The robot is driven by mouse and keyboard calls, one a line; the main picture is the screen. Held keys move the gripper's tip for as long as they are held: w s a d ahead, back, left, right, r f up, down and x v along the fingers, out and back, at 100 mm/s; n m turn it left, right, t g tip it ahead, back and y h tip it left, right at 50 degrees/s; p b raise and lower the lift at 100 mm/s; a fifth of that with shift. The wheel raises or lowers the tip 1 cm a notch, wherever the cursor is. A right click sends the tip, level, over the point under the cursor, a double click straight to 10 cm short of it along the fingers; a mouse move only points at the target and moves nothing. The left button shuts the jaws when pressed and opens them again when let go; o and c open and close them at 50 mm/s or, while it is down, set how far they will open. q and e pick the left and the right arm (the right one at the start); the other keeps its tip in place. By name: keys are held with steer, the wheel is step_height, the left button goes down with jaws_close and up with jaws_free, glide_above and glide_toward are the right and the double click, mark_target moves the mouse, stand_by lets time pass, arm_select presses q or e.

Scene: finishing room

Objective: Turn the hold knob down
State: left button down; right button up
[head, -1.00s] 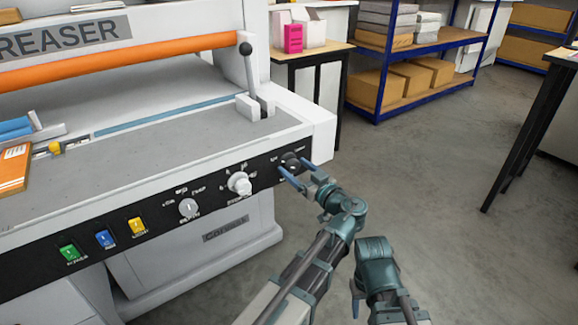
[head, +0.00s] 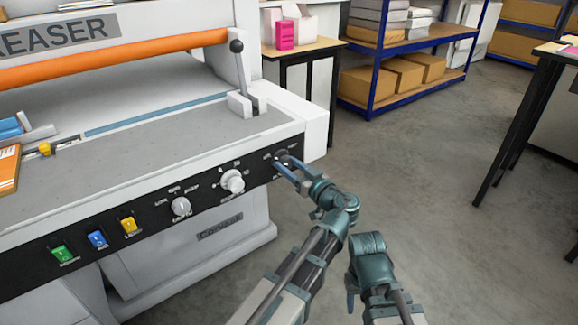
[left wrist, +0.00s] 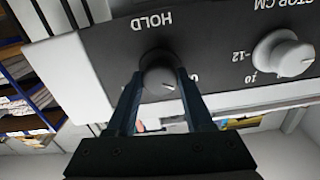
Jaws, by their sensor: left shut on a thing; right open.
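My right gripper (head: 351,292) is open and empty, low in front of the machine, apart from the panel.
A larger white knob (head: 232,181) and a smaller grey knob (head: 181,206) sit left on the panel, then yellow, blue and green switches. A lever (head: 241,70) stands on the machine above. A side table (head: 309,47) and blue shelving (head: 375,85) are behind.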

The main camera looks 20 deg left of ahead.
arm_select(q)
steer(key=m, duration=1.1)
steer(key=shift+m, duration=0.3)
steer(key=m, duration=1.1)
stand_by(0.4)
steer(key=shift+c, duration=1.5)
jaws_free()
